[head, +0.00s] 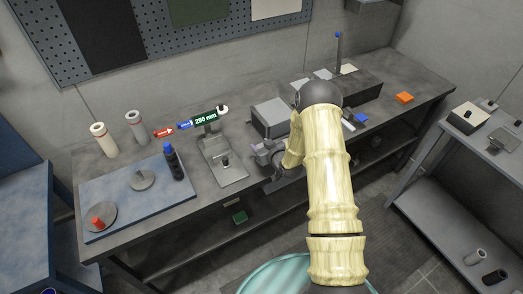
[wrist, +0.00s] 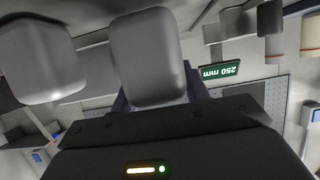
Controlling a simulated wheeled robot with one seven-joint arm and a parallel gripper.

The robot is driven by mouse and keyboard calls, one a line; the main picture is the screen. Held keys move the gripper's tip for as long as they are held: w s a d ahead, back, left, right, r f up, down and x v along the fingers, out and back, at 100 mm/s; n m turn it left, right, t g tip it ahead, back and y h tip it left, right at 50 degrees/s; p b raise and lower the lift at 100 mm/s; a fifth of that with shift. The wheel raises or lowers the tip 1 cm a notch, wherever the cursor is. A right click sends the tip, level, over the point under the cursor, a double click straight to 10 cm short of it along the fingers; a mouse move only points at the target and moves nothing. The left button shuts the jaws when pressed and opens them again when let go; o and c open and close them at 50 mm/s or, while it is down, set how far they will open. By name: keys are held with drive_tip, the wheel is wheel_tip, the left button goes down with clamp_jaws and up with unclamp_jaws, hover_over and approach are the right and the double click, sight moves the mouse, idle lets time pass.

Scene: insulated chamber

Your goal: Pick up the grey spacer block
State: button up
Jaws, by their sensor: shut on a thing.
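My gripper (head: 268,158) is low over the front of the grey bench, just in front of a grey box and right of the gauge stand. My arm partly hides it. In the wrist view its two rounded grey fingers (wrist: 93,62) stand apart, with a flat grey face between them. I take this to be the grey spacer block (wrist: 92,75), held in the jaws. Its outline is mostly hidden by the fingers. I cannot tell in the head view whether it is clear of the bench.
A grey box (head: 270,118) stands behind my gripper.

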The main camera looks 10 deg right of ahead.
sight(261, 144)
wheel_tip(261, 144, up, 8)
drive_tip(key=shift+b, duration=0.9)
